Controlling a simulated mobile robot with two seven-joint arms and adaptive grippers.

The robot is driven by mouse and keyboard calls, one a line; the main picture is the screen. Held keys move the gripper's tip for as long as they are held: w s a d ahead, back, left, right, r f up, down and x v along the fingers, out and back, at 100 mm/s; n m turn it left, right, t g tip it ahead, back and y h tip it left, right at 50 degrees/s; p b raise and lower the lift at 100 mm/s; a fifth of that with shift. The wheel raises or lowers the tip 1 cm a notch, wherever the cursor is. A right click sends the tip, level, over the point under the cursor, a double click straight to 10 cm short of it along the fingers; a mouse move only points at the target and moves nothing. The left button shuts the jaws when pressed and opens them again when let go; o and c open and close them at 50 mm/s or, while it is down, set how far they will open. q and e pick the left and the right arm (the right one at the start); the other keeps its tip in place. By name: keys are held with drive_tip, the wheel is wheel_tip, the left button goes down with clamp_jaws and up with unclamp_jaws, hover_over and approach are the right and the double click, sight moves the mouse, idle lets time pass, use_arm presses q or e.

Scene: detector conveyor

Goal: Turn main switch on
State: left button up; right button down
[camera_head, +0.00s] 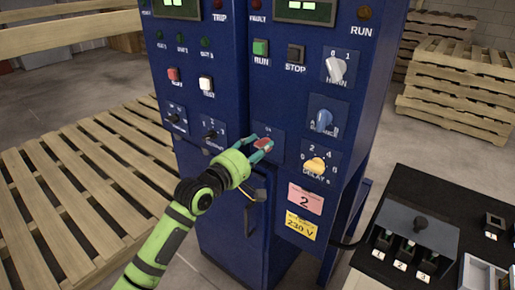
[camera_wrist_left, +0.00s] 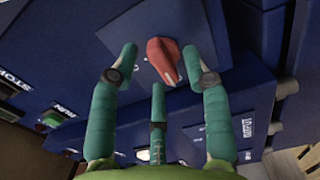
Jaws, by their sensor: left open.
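The blue cabinet (camera_head: 258,200) carries several knobs. My left gripper (camera_head: 258,150) is open at the red knob. In the left wrist view its teal fingers (camera_wrist_left: 162,75) spread around the red knob (camera_wrist_left: 165,58), and I cannot tell whether any finger touches it. My right gripper is not in view.
A blue knob (camera_head: 323,120) and a yellow delay knob (camera_head: 315,164) sit below the white one. Green RUN (camera_head: 261,48) and dark STOP (camera_head: 295,54) buttons are to its left. A black control box (camera_head: 415,235) stands at the right. Wooden pallets (camera_head: 85,185) fill the left.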

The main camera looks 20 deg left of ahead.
use_arm(q)
clamp_jaws()
drive_tip(key=shift+m+p, duration=0.3)
drive_tip(key=shift+m, duration=0.1)
drive_tip(key=m+p, duration=0.1)
drive_tip(key=m, duration=0.1)
drive_tip(key=shift+r+m+p, duration=0.1)
drive_tip(key=shift+m+p, duration=0.2)
drive_tip(key=shift+m, duration=0.1)
drive_tip(key=m+p, duration=0.1)
drive_tip(key=m, duration=0.3)
drive_tip(key=shift+s+d+m+p, duration=0.1)
drive_tip(key=shift+d+m+p, duration=0.05)
drive_tip(key=shift+m+p, duration=0.2)
drive_tip(key=m+p, duration=0.1)
drive_tip(key=m, duration=0.5)
drive_tip(key=m+p, duration=0.1)
drive_tip(key=m, duration=0.2)
drive_tip(key=shift+f+m+p, duration=0.25)
drive_tip(key=shift+f+p, duration=0.05)
